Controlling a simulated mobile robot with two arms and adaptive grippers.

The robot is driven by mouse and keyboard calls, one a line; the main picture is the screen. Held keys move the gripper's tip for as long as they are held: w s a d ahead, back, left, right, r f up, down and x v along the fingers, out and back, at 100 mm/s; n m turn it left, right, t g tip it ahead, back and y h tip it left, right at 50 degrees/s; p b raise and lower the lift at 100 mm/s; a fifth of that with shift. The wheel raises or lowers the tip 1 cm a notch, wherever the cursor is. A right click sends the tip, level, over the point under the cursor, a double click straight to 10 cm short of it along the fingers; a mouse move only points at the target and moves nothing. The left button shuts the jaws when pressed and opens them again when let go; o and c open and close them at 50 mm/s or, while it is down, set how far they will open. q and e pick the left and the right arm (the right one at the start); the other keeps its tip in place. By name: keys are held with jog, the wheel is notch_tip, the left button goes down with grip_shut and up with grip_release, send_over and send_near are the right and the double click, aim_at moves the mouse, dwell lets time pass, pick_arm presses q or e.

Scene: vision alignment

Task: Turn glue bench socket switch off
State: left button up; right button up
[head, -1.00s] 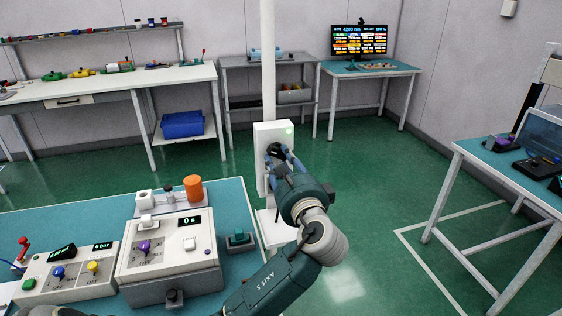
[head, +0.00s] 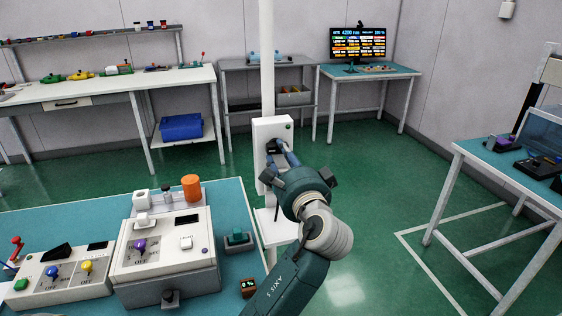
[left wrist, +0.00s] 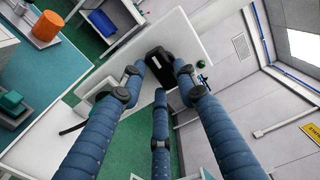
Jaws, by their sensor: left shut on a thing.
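A white socket box (head: 263,130) is fixed to the white post (head: 267,60) beside the glue bench. A black switch knob (head: 273,146) sits on its front; it also shows in the left wrist view (left wrist: 158,60). My left gripper (head: 274,155) reaches the box from the front. Its blue fingers, seen in the left wrist view (left wrist: 160,76), are shut around the knob and partly hide it. The small indicator (head: 288,126) at the box's upper right is dark; it also shows dark green in the left wrist view (left wrist: 201,64). My right gripper is not in view.
The glue bench (head: 235,205) at lower left carries a control unit (head: 165,243) with a dark display, and an orange cylinder (head: 192,188). A table (head: 500,180) stands at the right. Open green floor lies between.

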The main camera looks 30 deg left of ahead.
pick_arm(q)
jog(key=shift+f+n, duration=0.1)
jog(key=shift+n, duration=0.5)
jog(key=o, duration=1.2)
jog(key=shift+d, duration=0.15)
jog(key=v, duration=1.2)
